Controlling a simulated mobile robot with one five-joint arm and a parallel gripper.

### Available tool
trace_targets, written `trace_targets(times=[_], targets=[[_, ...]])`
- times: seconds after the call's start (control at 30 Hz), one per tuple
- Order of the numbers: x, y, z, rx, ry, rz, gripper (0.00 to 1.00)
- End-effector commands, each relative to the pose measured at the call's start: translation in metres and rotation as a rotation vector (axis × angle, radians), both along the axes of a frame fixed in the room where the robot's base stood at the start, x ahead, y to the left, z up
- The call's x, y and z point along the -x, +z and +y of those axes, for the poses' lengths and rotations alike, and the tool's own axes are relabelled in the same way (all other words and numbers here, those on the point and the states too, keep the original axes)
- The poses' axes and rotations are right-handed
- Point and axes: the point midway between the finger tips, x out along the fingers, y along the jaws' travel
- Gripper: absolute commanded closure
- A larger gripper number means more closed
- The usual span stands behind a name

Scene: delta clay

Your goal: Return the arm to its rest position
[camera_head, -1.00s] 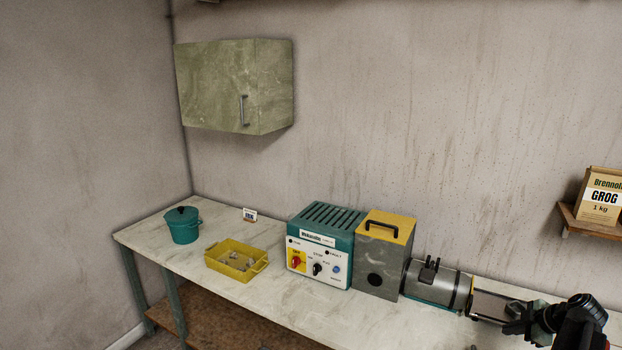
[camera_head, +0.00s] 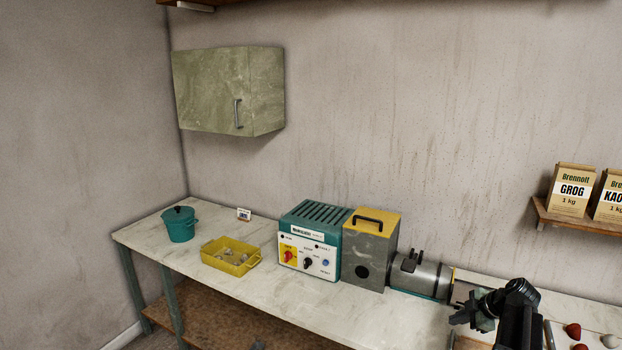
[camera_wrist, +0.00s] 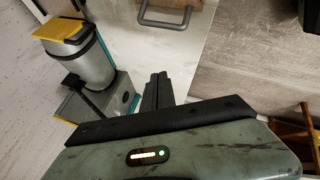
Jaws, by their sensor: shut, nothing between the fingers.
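My arm's dark end shows at the lower right of the head view, over the right part of the bench. My gripper (camera_head: 458,318) points left there, apart from the grey cylinder machine (camera_head: 420,277). In the wrist view, the two black fingers of my gripper (camera_wrist: 157,88) are together with nothing between them. A grey metal handle (camera_wrist: 170,22) shows beyond the fingertips.
The long pale bench (camera_head: 300,310) carries a teal pot (camera_head: 180,226), a yellow tray (camera_head: 240,266), a teal control box (camera_head: 308,243) and a grey box with a yellow top (camera_head: 370,250). A green cabinet (camera_head: 215,90) and a shelf with bags (camera_head: 570,190) hang on the wall.

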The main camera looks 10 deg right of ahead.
Motion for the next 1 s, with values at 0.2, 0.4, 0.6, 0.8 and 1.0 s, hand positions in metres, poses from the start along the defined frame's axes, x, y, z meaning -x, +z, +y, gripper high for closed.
trace_targets(times=[0.2, 0.4, 0.6, 0.8, 1.0], targets=[[-0.051, -0.004, 0.113, 0.021, 0.183, 0.023, 1.00], [-0.069, -0.018, 0.284, 0.025, 0.324, 0.158, 1.00], [-0.020, -0.037, 0.432, 0.018, 0.116, 0.435, 1.00], [0.029, -0.046, 0.442, -0.001, -0.455, 0.616, 1.00], [0.045, -0.047, 0.420, -0.074, -0.973, 0.658, 1.00]])
